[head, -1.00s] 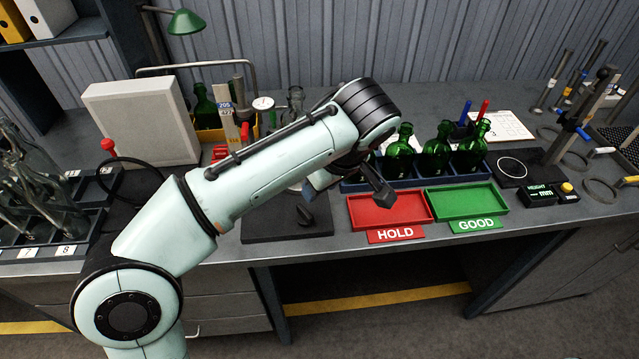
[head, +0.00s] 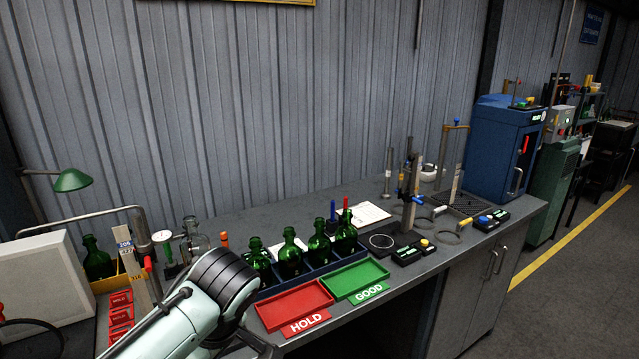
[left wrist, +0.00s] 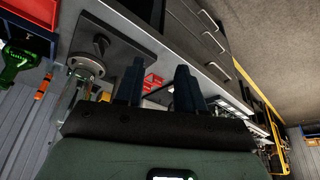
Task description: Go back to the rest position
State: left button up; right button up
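My left arm comes in at the lower left of the head view, with its black wrist over the bench's front edge. Only a dark part of my left gripper (head: 262,346) shows there, low beside the red HOLD tray (head: 272,308). In the left wrist view my left gripper (left wrist: 158,86) has its two dark fingers apart, with nothing held between them. My right arm and gripper are not in view.
Green bottles (head: 290,254) stand in a blue rack behind the HOLD tray and the green GOOD tray (head: 340,285); both trays look empty. Gauge stands (head: 410,190) and a blue cabinet (head: 495,150) are further right. Floor is clear at the right.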

pick_arm(q)
jog(key=w+d+f+m+g+h+p, duration=0.1)
jog(key=d+f+m+g+h+p, duration=0.2)
jog(key=f, duration=1.1)
jog(key=d+f+m+h, duration=0.2)
jog(key=d+f+m, duration=0.15)
jog(key=f, duration=1.05)
jog(key=s+d+f+m+g+h+p, duration=0.1)
jog(key=s+f, duration=0.4)
jog(key=f, duration=0.2)
jog(key=s+d+f+m+h+p, duration=0.1)
jog(key=s+f+h, duration=0.1)
jog(key=s+f, duration=0.45)
jog(key=s+a+f+p, duration=0.2)
jog(key=s+f, duration=0.5)
jog(key=s, duration=0.6)
jog(key=shift+a+f+t, duration=0.15)
jog(key=shift+a+t, duration=0.25)
jog(key=shift+a, duration=0.15)
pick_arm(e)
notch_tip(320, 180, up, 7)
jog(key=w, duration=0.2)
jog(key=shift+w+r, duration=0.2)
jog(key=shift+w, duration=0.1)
